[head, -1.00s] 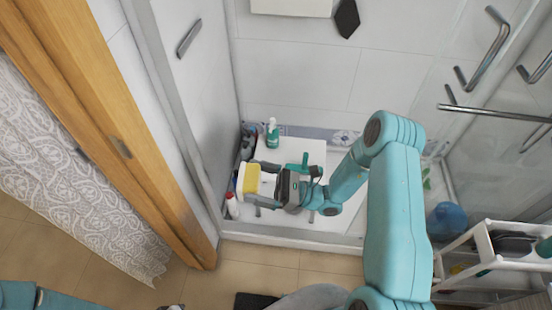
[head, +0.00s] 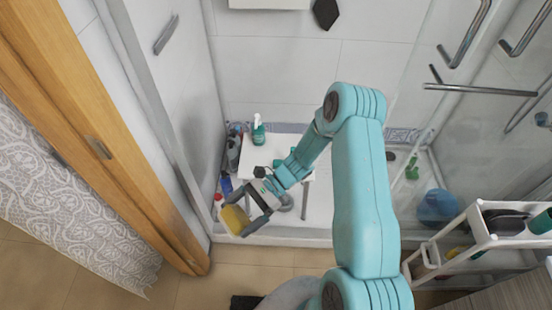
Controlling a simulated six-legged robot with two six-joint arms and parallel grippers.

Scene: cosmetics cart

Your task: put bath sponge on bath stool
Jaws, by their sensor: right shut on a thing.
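My right gripper (head: 247,217) is shut on the yellow bath sponge (head: 234,220). It holds the sponge in front of and below the white bath stool (head: 283,143) in the picture, apart from the stool's top. The stool stands in the shower area, and my right forearm and wrist cover part of its front. A green bottle (head: 258,130) with a white cap stands at the stool's back left. My left gripper is not seen.
Several bottles (head: 232,152) stand left of the stool by the shower wall. A white cart (head: 480,225) with items is at the right. A blue round basin (head: 438,207) lies behind it. A wooden door frame (head: 120,160) runs along the left.

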